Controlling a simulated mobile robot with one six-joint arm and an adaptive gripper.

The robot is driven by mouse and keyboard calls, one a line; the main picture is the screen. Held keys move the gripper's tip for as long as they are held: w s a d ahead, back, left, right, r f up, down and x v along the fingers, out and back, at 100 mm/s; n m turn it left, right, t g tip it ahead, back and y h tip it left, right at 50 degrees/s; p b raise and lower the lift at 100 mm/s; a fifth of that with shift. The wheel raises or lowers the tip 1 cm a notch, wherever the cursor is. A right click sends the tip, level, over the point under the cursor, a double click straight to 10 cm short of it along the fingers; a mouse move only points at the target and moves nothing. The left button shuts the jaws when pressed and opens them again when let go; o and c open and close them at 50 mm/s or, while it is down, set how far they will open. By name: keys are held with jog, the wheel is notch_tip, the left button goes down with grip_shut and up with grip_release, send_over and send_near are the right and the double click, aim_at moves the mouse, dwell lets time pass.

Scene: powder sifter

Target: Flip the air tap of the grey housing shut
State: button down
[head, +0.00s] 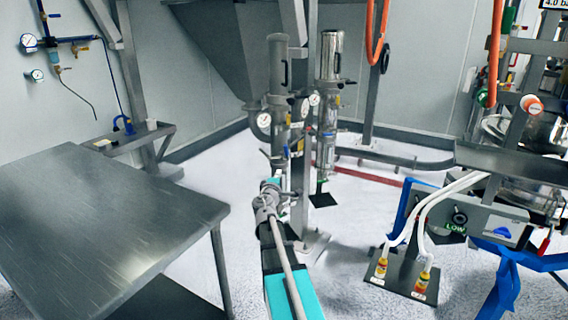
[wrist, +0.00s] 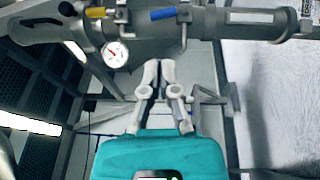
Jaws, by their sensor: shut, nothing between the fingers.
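The grey housing (head: 278,62) stands upright on a post in the head view, left of a shinier metal one. In the wrist view the grey housing (wrist: 210,22) runs sideways across the top. It carries a yellow-handled lever (wrist: 95,12) and a blue-handled lever (wrist: 163,14), both lying roughly along the housing. No label shows which lever is the air tap. A white gauge (wrist: 115,53) sits left of my gripper (wrist: 159,66). My gripper is shut and empty, its tips just below the blue lever and apart from it in the picture. In the head view its fingertips are not clear.
The shiny metal housing (head: 329,70) stands close on the right. A steel table (head: 110,225) fills the left. A blue-framed stand (head: 500,290) with white hoses and a grey control box (head: 470,222) is at the right. White floor lies between.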

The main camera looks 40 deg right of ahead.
aim_at(286, 151)
jog(key=shift+w+d+f+n+t+y+b, duration=0.25)
jog(key=shift+d+n+t, duration=0.2)
jog(key=shift+n, duration=0.25)
jog(key=shift+w+d+f+n+t+y+b, duration=0.15)
jog(key=shift+w+d+n+t+b, duration=0.15)
jog(key=shift+d+n, duration=0.3)
jog(key=p+x, duration=0.1)
jog(key=x, duration=1.2)
jog(key=shift+w+d+r+p, duration=0.15)
jog(key=shift+w+d+p, duration=0.15)
jog(key=shift+p, duration=0.1)
jog(key=shift+w+d+r, duration=0.15)
jog(key=shift+d+r, duration=0.2)
jog(key=shift+d, duration=0.4)
jog(key=shift+p, duration=0.3)
